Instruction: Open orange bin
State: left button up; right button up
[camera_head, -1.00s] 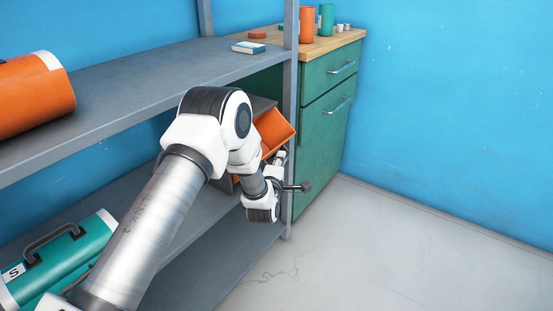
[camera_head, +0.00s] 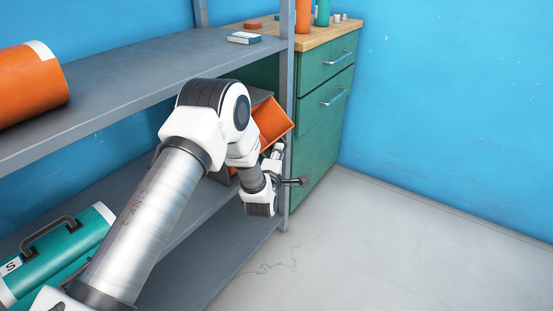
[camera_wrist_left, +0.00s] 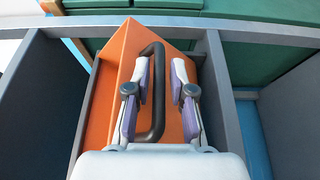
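The orange bin (camera_head: 274,119) sits tilted outward in a grey housing at the far end of the shelf, behind my left arm. In the left wrist view its orange front (camera_wrist_left: 116,75) carries a dark bar handle (camera_wrist_left: 159,95). My left gripper (camera_wrist_left: 161,75) has one finger on each side of the handle's long bar. A gap shows between the bar and the right finger, so the gripper is open around the handle. In the head view the left gripper (camera_head: 275,151) is small and partly hidden at the bin's front. My right gripper is not in view.
Grey shelf boards (camera_head: 120,85) and a grey upright (camera_head: 287,110) stand close to my arm. A green cabinet (camera_head: 323,125) is just beyond. An orange cylinder (camera_head: 30,85) and a teal case (camera_head: 60,255) lie on the shelves. Open floor (camera_head: 400,250) is at right.

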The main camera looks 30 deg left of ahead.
pick_arm(q)
jog(key=v, duration=1.1)
jog(key=shift+s, duration=0.35)
jog(key=shift+d, duration=0.15)
